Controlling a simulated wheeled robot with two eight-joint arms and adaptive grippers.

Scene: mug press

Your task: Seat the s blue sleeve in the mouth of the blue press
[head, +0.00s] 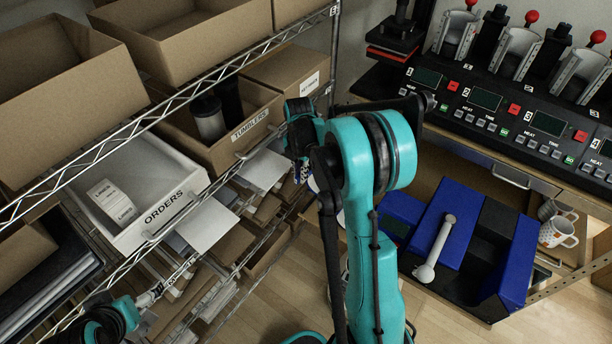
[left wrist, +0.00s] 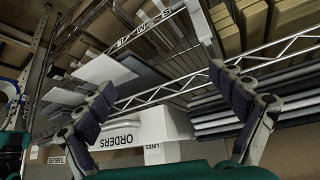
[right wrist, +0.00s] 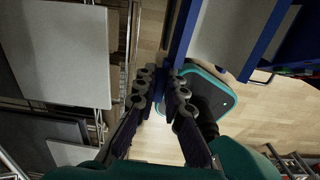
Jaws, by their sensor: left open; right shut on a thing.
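My right gripper (head: 300,160) hangs in front of the shelving, partly hidden behind my right arm. In the right wrist view its fingers (right wrist: 165,88) are shut on a small blue thing, mostly hidden between them. I take it to be the s blue sleeve, but cannot read a mark on it. A blue machine (head: 400,207) with a white handle stands at the lower right, apart from this gripper. I cannot tell whether it is the blue press, and no mouth shows clearly. My left gripper (left wrist: 163,85) is open and empty, facing the shelving; it shows at lower left in the head view (head: 150,296).
The wire shelving holds a white ORDERS bin (head: 150,200), a cardboard TUMBLERS bin (head: 222,145) and several open boxes. A row of mug presses with red knobs (head: 531,17) stands at the upper right. Patterned mugs (head: 556,232) sit right of the blue machine. Wooden floor (head: 450,325) shows in front.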

